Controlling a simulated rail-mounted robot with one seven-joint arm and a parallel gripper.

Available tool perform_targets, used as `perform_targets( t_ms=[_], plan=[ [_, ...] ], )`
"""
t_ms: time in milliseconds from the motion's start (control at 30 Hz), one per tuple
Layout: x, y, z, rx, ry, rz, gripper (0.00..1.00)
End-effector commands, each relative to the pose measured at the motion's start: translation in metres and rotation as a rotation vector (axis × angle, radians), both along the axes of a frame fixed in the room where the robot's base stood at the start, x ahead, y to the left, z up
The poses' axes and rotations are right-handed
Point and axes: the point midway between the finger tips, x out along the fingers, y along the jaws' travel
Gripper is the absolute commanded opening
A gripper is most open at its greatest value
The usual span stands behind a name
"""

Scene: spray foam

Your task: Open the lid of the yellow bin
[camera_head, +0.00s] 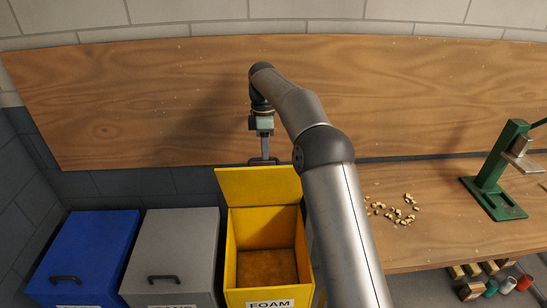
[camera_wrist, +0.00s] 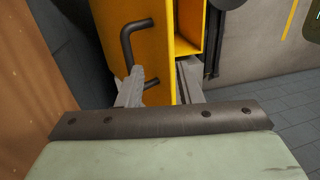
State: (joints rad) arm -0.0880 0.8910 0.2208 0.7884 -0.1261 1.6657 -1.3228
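The yellow bin (camera_head: 230,262) stands in the lower middle of the head view, with a FOAM label on its front. Its lid (camera_head: 258,185) is raised to a steep angle at the back, and orange-brown contents show inside. My gripper (camera_head: 264,160) is behind the top edge of the lid. In the wrist view, the lid's dark handle (camera_wrist: 128,45) is on the yellow lid face. My gripper (camera_wrist: 162,85) has its fingers apart; the left finger overlaps the lower part of the handle, and the right one is beside the lid's edge. Whether either touches is unclear.
A blue bin (camera_head: 95,245) and a grey bin (camera_head: 175,245), both lidded shut, stand to the left. A wooden bench (camera_head: 440,240) on the right holds scattered small brass-coloured pieces (camera_head: 395,210) and a green press (camera_head: 490,185). A wooden panel (camera_head: 150,100) is behind my arm.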

Motion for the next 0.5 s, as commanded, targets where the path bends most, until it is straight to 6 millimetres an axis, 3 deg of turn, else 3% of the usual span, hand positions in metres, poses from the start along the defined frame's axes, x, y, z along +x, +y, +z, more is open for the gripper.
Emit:
perform_targets(
  t_ms=[100, 500],
  plan=[
    [-0.02, -0.003, 0.02, 0.0, -0.003, 0.0, 0.33],
    [-0.091, -0.016, 0.052, 0.0, -0.001, -0.001, 0.33]
  ],
)
